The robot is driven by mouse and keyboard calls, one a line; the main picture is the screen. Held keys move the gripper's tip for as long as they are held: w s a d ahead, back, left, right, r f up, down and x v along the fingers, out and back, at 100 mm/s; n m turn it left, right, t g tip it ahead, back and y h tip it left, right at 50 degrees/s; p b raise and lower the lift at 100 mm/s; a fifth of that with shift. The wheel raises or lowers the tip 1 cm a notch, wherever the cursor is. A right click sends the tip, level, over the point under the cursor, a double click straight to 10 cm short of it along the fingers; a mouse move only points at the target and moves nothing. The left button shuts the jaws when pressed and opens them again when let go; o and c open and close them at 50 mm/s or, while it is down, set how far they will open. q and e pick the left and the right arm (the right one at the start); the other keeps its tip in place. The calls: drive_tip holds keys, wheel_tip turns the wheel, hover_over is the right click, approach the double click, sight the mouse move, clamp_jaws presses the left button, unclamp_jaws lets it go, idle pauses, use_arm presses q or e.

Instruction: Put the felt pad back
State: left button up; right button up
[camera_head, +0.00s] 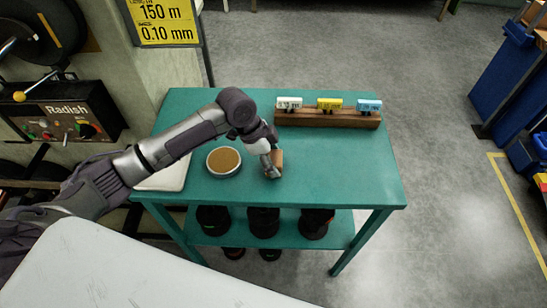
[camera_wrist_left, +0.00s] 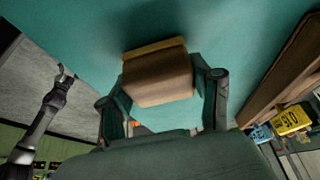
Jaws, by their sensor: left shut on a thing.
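My left gripper (camera_head: 271,165) is above the teal table, shut on a small brown block-shaped pad (camera_head: 277,158). In the left wrist view the pad (camera_wrist_left: 158,80) sits between the two fingers (camera_wrist_left: 162,88), with a thin yellowish layer on its far side. I take it to be the felt pad. I cannot tell whether it touches the table. A round tin (camera_head: 224,161) with a brown inside and pale rim stands left of the gripper. My right gripper (camera_wrist_left: 66,74) shows small at the left of the left wrist view, its fingers apart and empty.
A wooden rack (camera_head: 328,118) with white, yellow and blue cards stands along the table's far side. A pale flat item (camera_head: 166,178) lies at the left edge. The table's right part (camera_head: 350,170) is clear. Dark spools (camera_head: 263,222) sit on the lower shelf.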

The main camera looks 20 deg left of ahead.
use_arm(q)
drive_tip(key=shift+f, duration=0.15)
use_arm(e)
drive_tip(key=shift+a, duration=0.1)
use_arm(q)
drive_tip(key=o, duration=1.4)
drive_tip(key=shift+f, duration=0.15)
use_arm(e)
drive_tip(key=shift+a, duration=0.25)
use_arm(q)
drive_tip(key=b+v, duration=0.1)
drive_tip(key=v, duration=1.1)
drive_tip(key=shift+b, duration=0.3)
use_arm(e)
drive_tip(key=shift+s+d+f, duration=0.1)
drive_tip(key=shift+d+f, duration=0.15)
drive_tip(key=shift+f, duration=0.45)
